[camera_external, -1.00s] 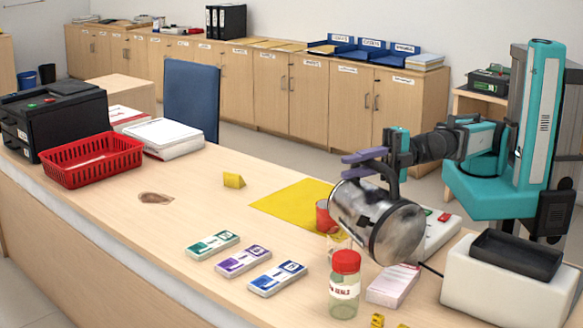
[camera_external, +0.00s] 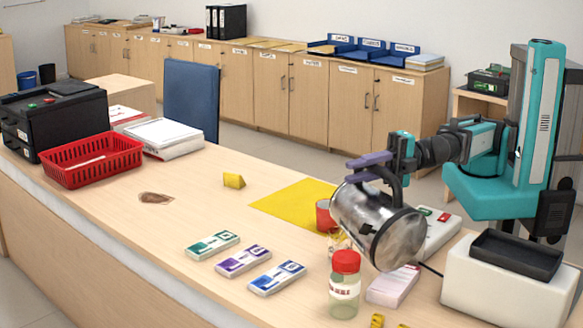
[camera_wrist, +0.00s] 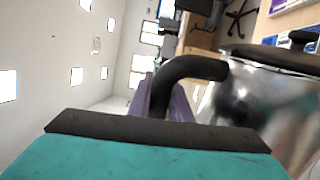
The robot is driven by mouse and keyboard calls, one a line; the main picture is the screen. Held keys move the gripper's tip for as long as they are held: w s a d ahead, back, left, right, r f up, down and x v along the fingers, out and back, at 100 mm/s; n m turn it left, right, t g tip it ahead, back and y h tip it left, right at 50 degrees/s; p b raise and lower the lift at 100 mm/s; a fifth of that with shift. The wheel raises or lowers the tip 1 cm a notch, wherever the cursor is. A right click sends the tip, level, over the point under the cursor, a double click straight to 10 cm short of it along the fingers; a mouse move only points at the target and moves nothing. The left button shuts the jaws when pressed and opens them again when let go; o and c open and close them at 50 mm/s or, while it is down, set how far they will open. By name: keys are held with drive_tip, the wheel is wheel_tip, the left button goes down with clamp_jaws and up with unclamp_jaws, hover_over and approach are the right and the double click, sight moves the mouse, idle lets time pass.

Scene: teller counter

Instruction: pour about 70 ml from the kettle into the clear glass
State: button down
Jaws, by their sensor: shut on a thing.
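My gripper (camera_external: 372,165) is shut on the black handle of the steel kettle (camera_external: 372,222). The kettle is held tilted well over, above the counter's near right part. In the wrist view, the purple fingers (camera_wrist: 178,105) are at the black handle (camera_wrist: 190,68), and the shiny kettle body (camera_wrist: 262,100) fills the right side. The clear glass (camera_external: 339,243) stands under the kettle's left side, mostly hidden by the kettle and the red-lidded jar. I cannot make out the spout, a stream or the level in the glass.
The red-lidded jar (camera_external: 345,287) stands just in front of the glass. A red cup (camera_external: 325,216) is close behind it, by the yellow mat (camera_external: 287,203). A pink-and-white box (camera_external: 393,285) and a keypad device (camera_external: 437,232) lie right. Several labelled blocks (camera_external: 243,261) lie left.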

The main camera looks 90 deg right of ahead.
sight(390, 181)
drive_tip(key=a, duration=0.1)
drive_tip(key=s+a+f+n, duration=0.1)
drive_tip(key=a, duration=0.1)
drive_tip(key=s+a+n, duration=0.1)
drive_tip(key=shift+s+a+f, duration=0.15)
drive_tip(key=shift+f, duration=0.15)
drive_tip(key=shift+s+a+r+n+p, duration=0.4)
drive_tip(key=shift+a+r+n+p, duration=0.15)
drive_tip(key=shift+a+n, duration=0.25)
drive_tip(key=shift+s+a, duration=0.15)
drive_tip(key=shift+a+n, duration=0.1)
drive_tip(key=shift+n, duration=0.2)
